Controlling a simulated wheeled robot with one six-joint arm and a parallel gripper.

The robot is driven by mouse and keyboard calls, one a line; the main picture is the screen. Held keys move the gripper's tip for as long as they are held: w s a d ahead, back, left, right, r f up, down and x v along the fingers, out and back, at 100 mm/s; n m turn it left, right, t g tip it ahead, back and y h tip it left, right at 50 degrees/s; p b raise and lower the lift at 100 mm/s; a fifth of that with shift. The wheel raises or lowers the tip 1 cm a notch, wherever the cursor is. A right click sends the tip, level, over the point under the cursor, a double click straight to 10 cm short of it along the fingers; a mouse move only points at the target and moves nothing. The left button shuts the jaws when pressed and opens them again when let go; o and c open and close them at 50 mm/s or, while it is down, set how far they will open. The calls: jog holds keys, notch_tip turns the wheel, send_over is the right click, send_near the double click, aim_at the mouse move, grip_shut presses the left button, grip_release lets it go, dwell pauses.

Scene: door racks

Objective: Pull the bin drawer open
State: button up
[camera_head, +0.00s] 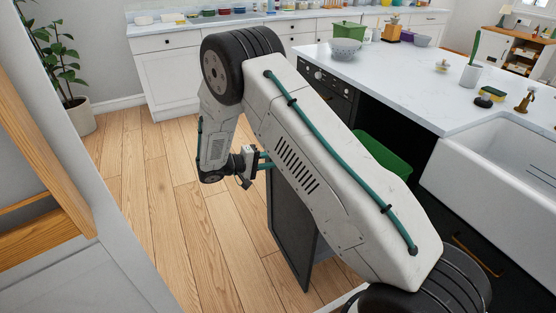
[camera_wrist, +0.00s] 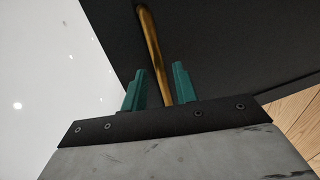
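The bin drawer's dark front panel (camera_head: 290,220) stands out from the black cabinet run, over the wood floor, so the drawer is out. A green bin (camera_head: 385,158) shows behind my arm, between the panel and the counter. My gripper (camera_head: 266,160) is at the panel's upper edge, on its left side. In the wrist view, the brass bar handle (camera_wrist: 152,50) runs between the two teal fingertips (camera_wrist: 160,85), with narrow gaps visible on both sides. The fingers look apart, around the handle rather than clamped on it. My arm hides much of the drawer.
A white-topped counter with a white sink (camera_head: 500,165) lies at right. A wooden shelf unit (camera_head: 35,190) is close at left. A potted plant (camera_head: 75,115) and white cabinets (camera_head: 165,80) stand farther back. The wood floor (camera_head: 165,190) left of the drawer is clear.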

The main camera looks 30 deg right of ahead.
jog(key=v, duration=0.4)
jog(key=shift+a, duration=0.15)
jog(key=s+f+n+g+y, duration=0.1)
jog(key=s+f+n+g, duration=0.1)
jog(key=s, duration=0.2)
jog(key=s+r+m+t+y, duration=0.1)
jog(key=s+r+y, duration=0.6)
jog(key=s+r, duration=0.7)
jog(key=s+r+t+y, duration=0.2)
jog(key=s+r+y, duration=0.5)
jog(key=s+r, duration=0.8)
jog(key=shift+s+a+m+t+y, duration=0.3)
jog(key=shift+s+a+m, duration=0.1)
jog(key=shift+s, duration=3.2)
